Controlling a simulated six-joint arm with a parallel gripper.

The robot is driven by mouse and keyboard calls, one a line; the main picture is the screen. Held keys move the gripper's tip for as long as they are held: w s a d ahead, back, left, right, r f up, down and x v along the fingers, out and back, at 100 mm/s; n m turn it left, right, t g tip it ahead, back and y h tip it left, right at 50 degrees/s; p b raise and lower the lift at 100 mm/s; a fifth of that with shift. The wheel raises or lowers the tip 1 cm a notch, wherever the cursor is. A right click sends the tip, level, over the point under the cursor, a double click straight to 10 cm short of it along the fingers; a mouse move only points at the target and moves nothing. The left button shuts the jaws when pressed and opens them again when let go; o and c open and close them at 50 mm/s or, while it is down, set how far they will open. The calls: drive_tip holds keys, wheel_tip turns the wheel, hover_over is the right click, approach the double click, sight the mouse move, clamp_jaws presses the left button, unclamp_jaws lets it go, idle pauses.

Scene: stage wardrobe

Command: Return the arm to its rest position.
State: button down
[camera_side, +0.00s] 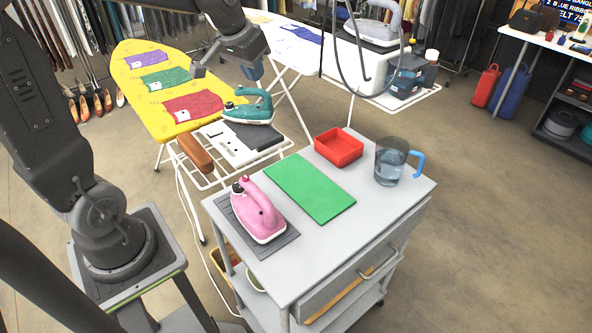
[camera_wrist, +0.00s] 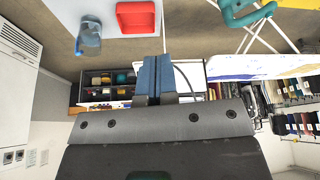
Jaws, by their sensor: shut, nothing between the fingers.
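My gripper (camera_side: 254,72) is raised above the far side of the work area, near the yellow ironing board (camera_side: 135,75), in the side view. In the wrist view its blue fingers (camera_wrist: 154,78) are shut together with nothing between them. My arm reaches up from its base at the left, its middle partly out of frame.
A grey cart (camera_side: 375,215) holds a pink iron (camera_side: 258,212), green mat (camera_side: 308,188), red tray (camera_side: 339,148) and water jug (camera_side: 390,160). Its drawer (camera_side: 350,290) stands partly open. A teal iron (camera_side: 250,108) sits at the yellow board's end.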

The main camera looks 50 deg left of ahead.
drive_tip(key=s+d+m+t+h, duration=0.1)
drive_tip(key=s+d+m, duration=0.1)
drive_tip(key=s+d, duration=1.1)
drive_tip(key=s, duration=0.4)
drive_tip(key=shift+s+d+m, duration=0.2)
drive_tip(key=shift+d+m, duration=0.1)
drive_tip(key=shift+d, duration=0.1)
